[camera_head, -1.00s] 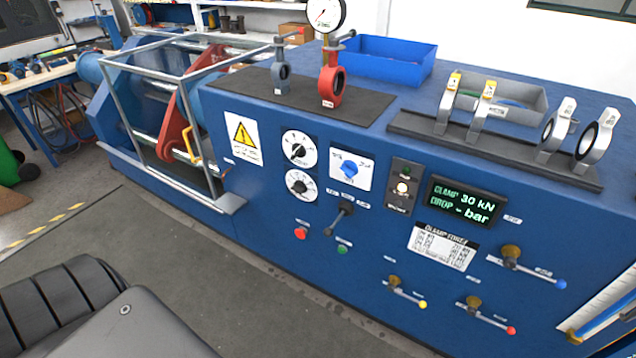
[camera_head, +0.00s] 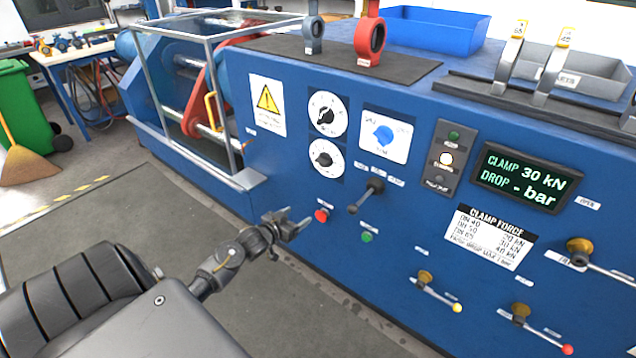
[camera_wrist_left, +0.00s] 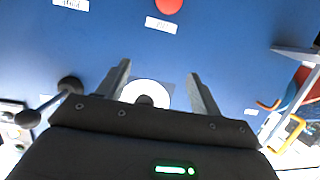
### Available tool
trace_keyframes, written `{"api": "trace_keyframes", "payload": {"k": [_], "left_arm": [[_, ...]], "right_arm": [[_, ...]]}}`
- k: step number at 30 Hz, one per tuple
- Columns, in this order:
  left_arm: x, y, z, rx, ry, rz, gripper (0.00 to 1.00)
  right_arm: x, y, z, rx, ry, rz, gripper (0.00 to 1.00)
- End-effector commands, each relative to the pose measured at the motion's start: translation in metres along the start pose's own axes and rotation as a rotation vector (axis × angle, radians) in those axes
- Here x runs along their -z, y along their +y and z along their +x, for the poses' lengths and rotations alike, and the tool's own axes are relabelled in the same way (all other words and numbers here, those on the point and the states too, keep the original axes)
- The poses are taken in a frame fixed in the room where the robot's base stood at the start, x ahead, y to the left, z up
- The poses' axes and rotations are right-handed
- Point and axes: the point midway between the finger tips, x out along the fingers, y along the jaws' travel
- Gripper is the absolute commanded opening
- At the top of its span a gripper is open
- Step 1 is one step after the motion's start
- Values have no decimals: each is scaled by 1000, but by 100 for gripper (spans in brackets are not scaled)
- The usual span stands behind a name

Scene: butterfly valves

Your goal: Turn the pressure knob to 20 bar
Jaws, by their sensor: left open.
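Two white round dials with black knobs are on the blue panel in the head view: an upper dial (camera_head: 327,113) and a lower dial (camera_head: 325,158). Their small labels are too blurred to read, so I cannot tell which is the pressure knob. My left gripper (camera_head: 292,222) is open and empty, in front of the panel, below and left of the dials in the picture. In the left wrist view, one white dial (camera_wrist_left: 146,90) shows between the fingers of my left gripper (camera_wrist_left: 160,78), partly hidden by the gripper body. My right gripper is not in view.
A red button (camera_head: 321,215), a black lever (camera_head: 366,194) and a blue knob (camera_head: 384,135) are near the dials. A display (camera_head: 521,179) reads clamp 30 kN, drop - bar. A metal-framed cage (camera_head: 240,90) stands left of the panel. Several coloured levers sit lower right.

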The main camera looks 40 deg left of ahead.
Motion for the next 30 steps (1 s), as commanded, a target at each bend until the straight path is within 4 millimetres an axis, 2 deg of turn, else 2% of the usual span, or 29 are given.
{"api": "trace_keyframes", "payload": {"k": [1,3,4,6,9,13,17,30], "left_arm": [[29,-4,5,-14,82,9,65],[72,-6,2,-33,168,14,65],[86,-6,0,-40,197,17,65],[112,-6,-6,-53,246,22,65],[130,-5,-10,-64,280,25,65],[136,-5,-10,-65,286,24,65],[138,-4,0,-64,285,23,65],[158,0,73,-63,285,24,65]], "right_arm": [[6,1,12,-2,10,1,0],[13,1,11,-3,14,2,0],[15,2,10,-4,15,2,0],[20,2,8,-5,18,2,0],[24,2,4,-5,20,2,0],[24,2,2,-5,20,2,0],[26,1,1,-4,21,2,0],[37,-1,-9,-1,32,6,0]]}}
